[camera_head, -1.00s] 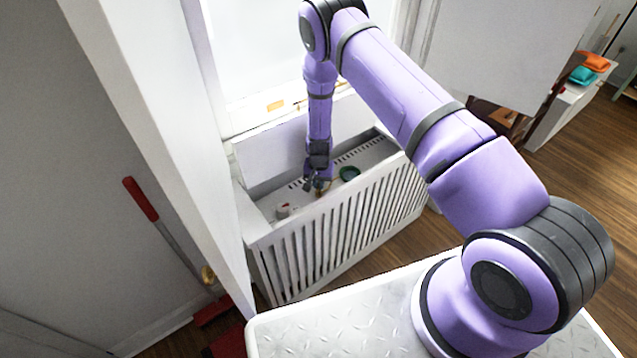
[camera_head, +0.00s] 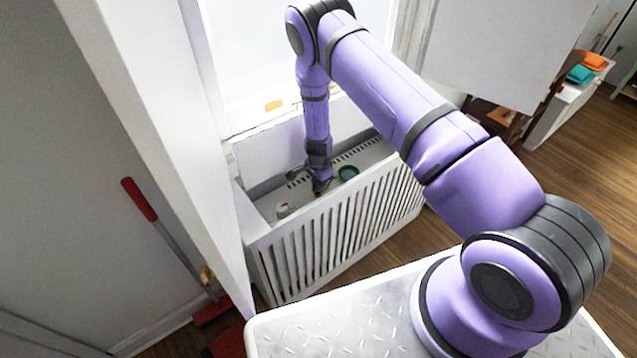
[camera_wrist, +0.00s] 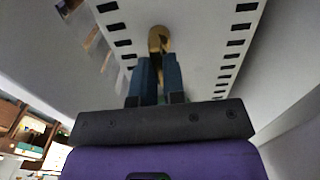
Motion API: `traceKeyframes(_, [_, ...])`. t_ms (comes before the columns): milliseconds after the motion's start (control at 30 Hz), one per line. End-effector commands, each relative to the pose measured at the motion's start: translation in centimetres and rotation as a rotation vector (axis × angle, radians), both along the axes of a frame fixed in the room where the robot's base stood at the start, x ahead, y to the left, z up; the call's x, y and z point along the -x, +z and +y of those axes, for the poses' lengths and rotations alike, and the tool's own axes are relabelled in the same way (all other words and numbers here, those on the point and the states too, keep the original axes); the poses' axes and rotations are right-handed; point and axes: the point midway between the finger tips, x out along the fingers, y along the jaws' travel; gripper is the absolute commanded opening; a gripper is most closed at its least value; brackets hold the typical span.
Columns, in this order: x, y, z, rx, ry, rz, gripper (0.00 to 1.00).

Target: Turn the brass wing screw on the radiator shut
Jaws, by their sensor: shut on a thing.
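The brass wing screw (camera_wrist: 158,38) stands on the slotted top of the radiator in the wrist view, just at the tips of my gripper. My gripper (camera_wrist: 159,62) has its two blue fingers close together and shut on the screw's wing. The fingers hide the lower part of the screw. In the head view my gripper (camera_head: 319,187) points down into the open top of the white radiator (camera_head: 340,235), where the screw is too small and covered to make out.
A green round dish (camera_head: 348,173) sits just right of my gripper on the radiator top. A small white and red item (camera_head: 283,210) lies to the left. A window is behind. A red-handled tool (camera_head: 140,199) leans at the left wall.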

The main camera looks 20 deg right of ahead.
Motion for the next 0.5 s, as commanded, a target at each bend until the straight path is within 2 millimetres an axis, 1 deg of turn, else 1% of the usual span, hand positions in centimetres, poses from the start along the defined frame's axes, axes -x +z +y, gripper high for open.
traceKeyframes(200, [0.02, 0.02, 0.03, 0.000, -0.032, 0.000, 0.00])
traceKeyframes(500, [0.01, 0.02, 0.04, 0.000, -0.036, 0.000, 0.00])
